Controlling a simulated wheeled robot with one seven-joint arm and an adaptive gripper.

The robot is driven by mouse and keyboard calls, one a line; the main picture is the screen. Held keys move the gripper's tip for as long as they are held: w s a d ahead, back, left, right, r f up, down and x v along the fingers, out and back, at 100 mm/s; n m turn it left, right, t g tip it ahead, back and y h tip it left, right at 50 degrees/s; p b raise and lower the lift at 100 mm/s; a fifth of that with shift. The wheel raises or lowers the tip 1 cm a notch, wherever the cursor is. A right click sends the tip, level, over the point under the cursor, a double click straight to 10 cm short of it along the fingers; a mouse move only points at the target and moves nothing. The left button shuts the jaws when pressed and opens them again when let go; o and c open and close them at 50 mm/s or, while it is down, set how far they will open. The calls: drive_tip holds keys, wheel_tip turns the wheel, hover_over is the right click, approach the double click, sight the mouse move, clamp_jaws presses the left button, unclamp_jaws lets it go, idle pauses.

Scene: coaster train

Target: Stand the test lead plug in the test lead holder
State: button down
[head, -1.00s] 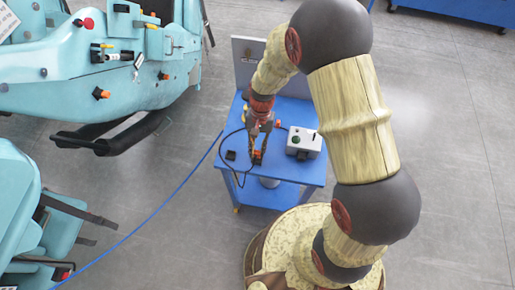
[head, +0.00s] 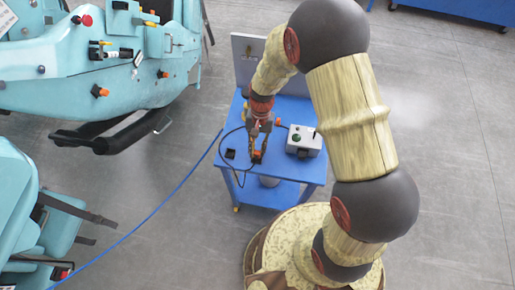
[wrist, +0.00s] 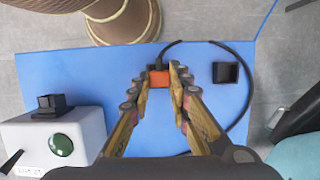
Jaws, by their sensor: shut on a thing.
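The test lead plug, an orange block with a black end (wrist: 158,78), sits between the fingertips of my gripper (wrist: 161,75) in the wrist view. My gripper is shut on it. In the head view my gripper (head: 257,150) points down over the front part of the blue cart, with orange showing at its tips. A black lead runs from the plug and loops around the holder. The likely test lead holder, a small black square socket (wrist: 225,72), stands apart from the plug, to its right in the wrist view. It also shows in the head view (head: 230,154), left of my gripper.
The blue cart top (head: 285,170) carries a grey box (head: 304,141) with a green button, right of my gripper. A grey upright panel (head: 243,60) stands at its back. Teal coaster cars (head: 60,90) stand at left. A blue cable (head: 150,200) crosses the floor.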

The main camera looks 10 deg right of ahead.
drive_tip(key=shift+f+b, duration=0.4)
drive_tip(key=shift+f, duration=0.35)
drive_tip(key=c, duration=1.6)
unclamp_jaws()
drive_tip(key=shift+r, duration=0.1)
drive_tip(key=v, duration=1.2)
